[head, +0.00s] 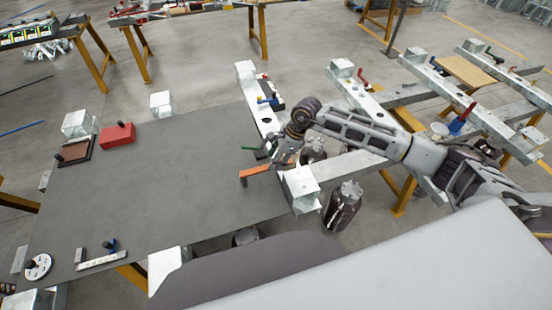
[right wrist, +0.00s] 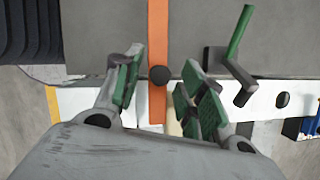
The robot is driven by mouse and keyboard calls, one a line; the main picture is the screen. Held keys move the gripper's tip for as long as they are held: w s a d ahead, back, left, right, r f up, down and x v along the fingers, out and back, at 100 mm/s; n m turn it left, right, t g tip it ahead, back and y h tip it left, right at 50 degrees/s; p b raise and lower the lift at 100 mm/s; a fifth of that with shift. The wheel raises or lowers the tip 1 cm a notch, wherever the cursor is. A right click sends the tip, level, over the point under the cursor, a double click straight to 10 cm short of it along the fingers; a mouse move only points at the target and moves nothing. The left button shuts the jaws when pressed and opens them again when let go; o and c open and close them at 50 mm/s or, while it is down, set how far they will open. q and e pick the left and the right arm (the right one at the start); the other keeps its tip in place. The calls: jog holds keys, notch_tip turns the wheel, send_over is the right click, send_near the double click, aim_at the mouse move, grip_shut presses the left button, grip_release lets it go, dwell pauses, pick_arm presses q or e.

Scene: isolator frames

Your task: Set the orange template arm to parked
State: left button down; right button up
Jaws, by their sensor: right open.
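The orange template arm (head: 258,171) is a flat strip reaching over the right edge of the grey table top. In the right wrist view the orange arm (right wrist: 158,35) runs up and down the picture, with a round black knob (right wrist: 160,75) on it. My right gripper (head: 277,157) is at the arm's right end in the head view. In the wrist view my right gripper (right wrist: 163,84) is open, with green-padded fingers on either side of the strip and knob. I see no clear contact. My left gripper is out of view.
A green-handled lever (right wrist: 238,35) stands close right of the fingers in the wrist view. The metal rail (head: 254,95) carries blue and red handled clamps. A red block (head: 117,135) and a dial (head: 38,267) sit at the table's left. The table's middle (head: 165,190) is clear.

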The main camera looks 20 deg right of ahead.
jog(key=shift+a+f, duration=0.1)
jog(key=shift+f, duration=0.2)
grip_shut()
dwell(0.5)
